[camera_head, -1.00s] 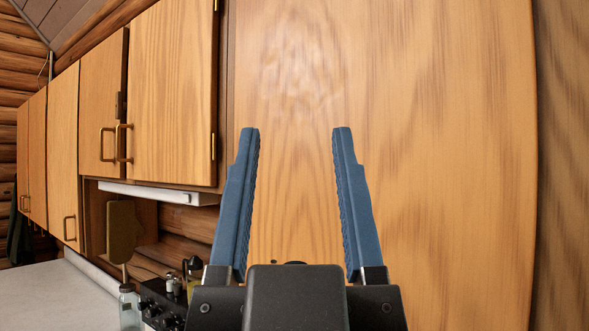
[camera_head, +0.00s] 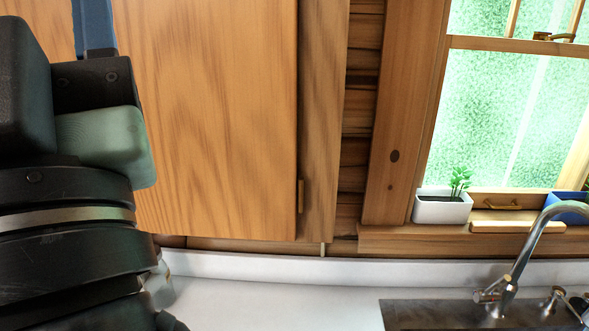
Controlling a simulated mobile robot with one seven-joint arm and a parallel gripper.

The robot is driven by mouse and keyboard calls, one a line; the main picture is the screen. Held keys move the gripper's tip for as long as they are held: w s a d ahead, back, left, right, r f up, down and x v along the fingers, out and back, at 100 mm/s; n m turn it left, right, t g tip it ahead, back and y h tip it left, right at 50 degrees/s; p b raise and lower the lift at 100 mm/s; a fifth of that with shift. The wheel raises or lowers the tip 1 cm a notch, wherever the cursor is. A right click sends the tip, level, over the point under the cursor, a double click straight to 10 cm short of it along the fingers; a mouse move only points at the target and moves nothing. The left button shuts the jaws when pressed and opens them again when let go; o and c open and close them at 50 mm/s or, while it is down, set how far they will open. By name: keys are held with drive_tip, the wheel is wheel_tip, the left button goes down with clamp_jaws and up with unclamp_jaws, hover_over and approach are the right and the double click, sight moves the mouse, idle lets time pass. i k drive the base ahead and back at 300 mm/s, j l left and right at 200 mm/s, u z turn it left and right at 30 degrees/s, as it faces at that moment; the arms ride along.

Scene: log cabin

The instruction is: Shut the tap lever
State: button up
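The metal tap (camera_head: 531,245) stands at the sink on the right, with a tall curved spout. A short lever-like piece (camera_head: 487,295) sticks out to the left at its base; a separate small metal fitting (camera_head: 556,297) stands to the right. I cannot tell which one is the tap lever or how it is set. My gripper (camera_head: 94,25) is at the upper left, far from the tap. Only one blue finger shows, cut off by the top edge. It sits wide of the black housing, as when both fingers stood apart. Nothing is seen held.
A wooden cupboard door (camera_head: 215,120) fills the middle behind my arm. The sink (camera_head: 430,314) is set into a white counter (camera_head: 270,305), clear at left. A white planter (camera_head: 442,208), a wooden block (camera_head: 516,226) and a blue container (camera_head: 568,209) stand on the windowsill.

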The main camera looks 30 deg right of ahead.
sight(480, 296)
drive_tip(key=z, duration=1.55)
drive_tip(key=k+j+z, duration=0.25)
drive_tip(key=k+z, duration=0.25)
drive_tip(key=k+j, duration=0.05)
